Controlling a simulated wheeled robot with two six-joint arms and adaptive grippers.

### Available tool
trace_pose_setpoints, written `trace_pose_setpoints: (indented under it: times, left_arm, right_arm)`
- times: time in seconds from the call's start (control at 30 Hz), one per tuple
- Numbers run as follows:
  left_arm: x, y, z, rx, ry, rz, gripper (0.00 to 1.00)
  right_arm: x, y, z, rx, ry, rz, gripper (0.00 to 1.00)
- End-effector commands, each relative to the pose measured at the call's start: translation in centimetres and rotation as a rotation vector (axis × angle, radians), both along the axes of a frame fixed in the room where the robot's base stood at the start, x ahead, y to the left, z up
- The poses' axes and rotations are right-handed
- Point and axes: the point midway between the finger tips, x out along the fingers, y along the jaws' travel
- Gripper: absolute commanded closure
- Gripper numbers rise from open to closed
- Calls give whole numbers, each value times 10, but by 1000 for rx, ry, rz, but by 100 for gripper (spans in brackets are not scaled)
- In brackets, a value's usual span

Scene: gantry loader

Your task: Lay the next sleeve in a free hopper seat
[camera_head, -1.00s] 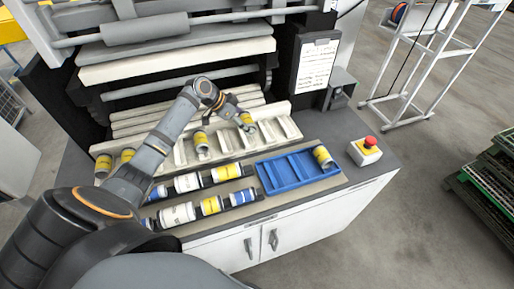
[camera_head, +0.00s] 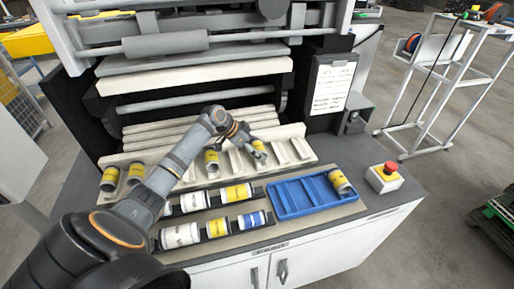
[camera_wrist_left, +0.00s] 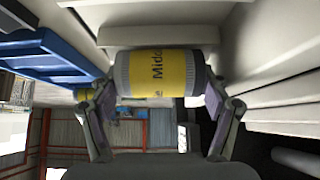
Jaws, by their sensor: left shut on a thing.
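My left gripper (camera_head: 250,148) is shut on a yellow-banded sleeve (camera_head: 259,147) with grey ends, at the hopper. In the left wrist view the sleeve (camera_wrist_left: 158,72) lies crosswise between the two fingers (camera_wrist_left: 160,92), its printed label showing. The pale hopper (camera_head: 302,150) has a row of seats split by ribs. The held sleeve is at the seats right of a seated yellow sleeve (camera_head: 211,161); I cannot tell whether it touches the seat. Two more yellow sleeves (camera_head: 110,178) (camera_head: 136,173) sit at the hopper's left end. My right gripper is not in view.
A blue tray (camera_head: 295,198) holds one yellow sleeve (camera_head: 341,182) at its right end. Dark racks in front of the hopper hold white sleeves (camera_head: 180,235), yellow sleeves (camera_head: 236,193) and a blue one (camera_head: 252,219). A red emergency button (camera_head: 390,168) stands at the right counter edge.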

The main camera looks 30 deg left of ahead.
Motion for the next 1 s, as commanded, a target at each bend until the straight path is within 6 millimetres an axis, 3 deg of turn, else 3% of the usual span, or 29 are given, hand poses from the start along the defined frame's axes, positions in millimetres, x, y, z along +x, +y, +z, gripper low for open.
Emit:
trace_pose_setpoints:
  times: [0.2, 0.23, 0.4, 0.8, 1.0]
  left_arm:
    - [0, 0, 1, 0, -2, 0, 70]
    - [0, 0, 1, 0, -2, 0, 21]
    - [0, 0, 1, -1, -1, 0, 0]
    - [-1, 1, 0, 1, 1, 1, 0]
    - [-16, 15, 25, 9, 0, 0, 0]
  right_arm:
    - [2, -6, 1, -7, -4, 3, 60]
    - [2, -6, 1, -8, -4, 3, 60]
    - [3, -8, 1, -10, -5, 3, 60]
    - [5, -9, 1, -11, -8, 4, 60]
    - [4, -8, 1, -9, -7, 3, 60]
